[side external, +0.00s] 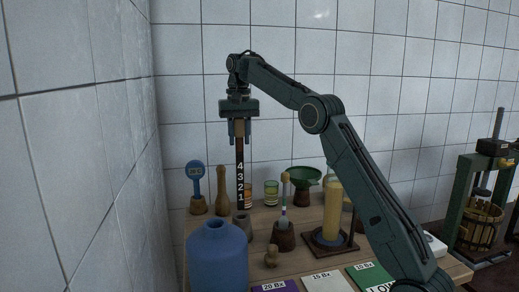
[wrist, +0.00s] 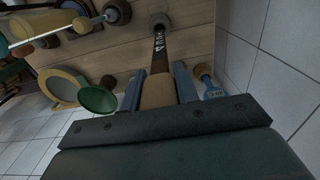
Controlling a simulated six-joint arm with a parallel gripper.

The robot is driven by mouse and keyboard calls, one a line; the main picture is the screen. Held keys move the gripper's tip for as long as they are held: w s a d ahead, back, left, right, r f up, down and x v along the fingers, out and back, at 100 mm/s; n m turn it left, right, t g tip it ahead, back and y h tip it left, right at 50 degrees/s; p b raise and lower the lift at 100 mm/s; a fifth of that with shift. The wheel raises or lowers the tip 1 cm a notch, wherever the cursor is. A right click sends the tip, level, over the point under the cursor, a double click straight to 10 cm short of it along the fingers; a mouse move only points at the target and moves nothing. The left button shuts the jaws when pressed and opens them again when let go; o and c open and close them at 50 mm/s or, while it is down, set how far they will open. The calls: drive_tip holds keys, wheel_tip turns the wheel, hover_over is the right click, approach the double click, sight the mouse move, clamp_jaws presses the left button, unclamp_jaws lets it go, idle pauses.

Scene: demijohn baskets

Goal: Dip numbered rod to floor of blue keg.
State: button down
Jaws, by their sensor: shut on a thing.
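My gripper (side external: 239,136) is shut on the wooden handle of the numbered rod (side external: 240,172), a dark upright rod with white numbers 4, 3, 2, 1 down its face. The wrist view shows the handle (wrist: 158,91) between the two fingers. The rod's lower end is close to a small grey cup-like holder (side external: 241,224); I cannot tell whether it is in or just above it. The blue keg (side external: 217,264) stands at the front left of the table, with its neck on top. It is nearer the side camera than the rod and is not seen in the wrist view.
Near the rod stand a blue round-headed tool (side external: 195,178), a wooden pestle-like piece (side external: 223,188) and a small glass (side external: 271,192). A tiled wall is close at left.

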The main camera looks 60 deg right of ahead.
drive_tip(key=s+a+r+n, duration=0.3)
drive_tip(key=a+r, duration=0.2)
drive_tip(key=a, duration=0.5)
drive_tip(key=s+a+r+n, duration=0.2)
drive_tip(key=s+a+r, duration=0.2)
drive_tip(key=a, duration=0.7)
wheel_tip(320, 180, up, 2)
drive_tip(key=shift+s+r+n, duration=0.1)
drive_tip(key=shift+s+n, duration=0.15)
drive_tip(key=shift+n, duration=0.15)
drive_tip(key=shift+f, duration=0.2)
drive_tip(key=shift+f, duration=0.8)
wheel_tip(320, 180, down, 19)
drive_tip(key=shift+r, duration=0.2)
idle(4.4)
